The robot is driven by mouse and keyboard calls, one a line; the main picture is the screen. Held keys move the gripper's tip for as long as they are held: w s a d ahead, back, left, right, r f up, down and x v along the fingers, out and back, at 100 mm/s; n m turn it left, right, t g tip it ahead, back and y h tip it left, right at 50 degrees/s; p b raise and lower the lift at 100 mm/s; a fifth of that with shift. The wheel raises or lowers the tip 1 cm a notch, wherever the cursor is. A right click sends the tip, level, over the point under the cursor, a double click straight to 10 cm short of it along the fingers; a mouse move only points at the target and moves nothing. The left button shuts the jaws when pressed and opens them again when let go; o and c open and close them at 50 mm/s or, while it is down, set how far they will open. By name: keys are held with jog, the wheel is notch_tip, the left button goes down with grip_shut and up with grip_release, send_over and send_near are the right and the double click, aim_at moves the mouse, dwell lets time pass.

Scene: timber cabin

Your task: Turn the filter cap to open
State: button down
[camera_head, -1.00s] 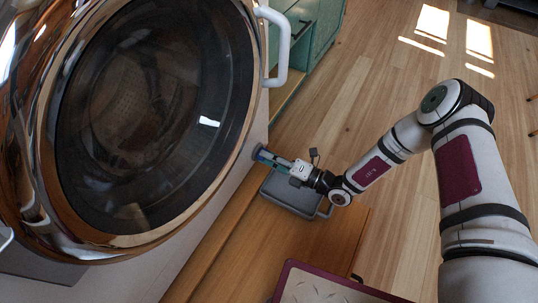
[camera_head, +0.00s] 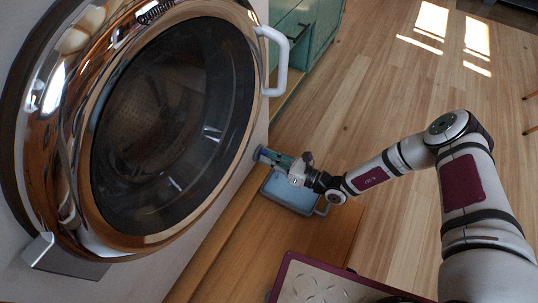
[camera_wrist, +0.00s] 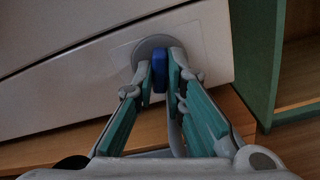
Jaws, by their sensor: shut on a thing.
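The filter cap (camera_wrist: 151,44) is a round grey disc with a blue grip (camera_wrist: 159,72), low on the white washing machine front (camera_wrist: 211,40). My gripper (camera_wrist: 160,78) has its teal fingers closed on either side of the blue grip in the wrist view. In the head view my gripper (camera_head: 264,155) reaches the machine's lower front, right of the door. There the cap is mostly hidden by the fingers and the door rim. How far the cap is turned cannot be told.
The big round copper-rimmed door (camera_head: 68,170) is closed. A shallow grey tray (camera_head: 298,211), light blue inside, lies under my gripper on the wooden ledge (camera_head: 240,250). A teal cabinet (camera_head: 318,45) stands beyond. A burgundy-edged panel (camera_head: 283,278) is nearby.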

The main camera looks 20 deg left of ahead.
jog(key=n+p, duration=0.1)
jog(key=n, duration=0.2)
jog(key=shift+d+n+p, duration=0.1)
jog(key=shift+n+p, duration=0.2)
jog(key=shift+p, duration=0.1)
dwell(0.4)
jog(key=c, duration=1.6)
grip_release()
jog(key=shift+c, duration=0.2)
jog(key=shift+d, duration=0.1)
jog(key=s+d, duration=0.1)
jog(key=d, duration=1)
jog(key=shift+s+d, duration=0.3)
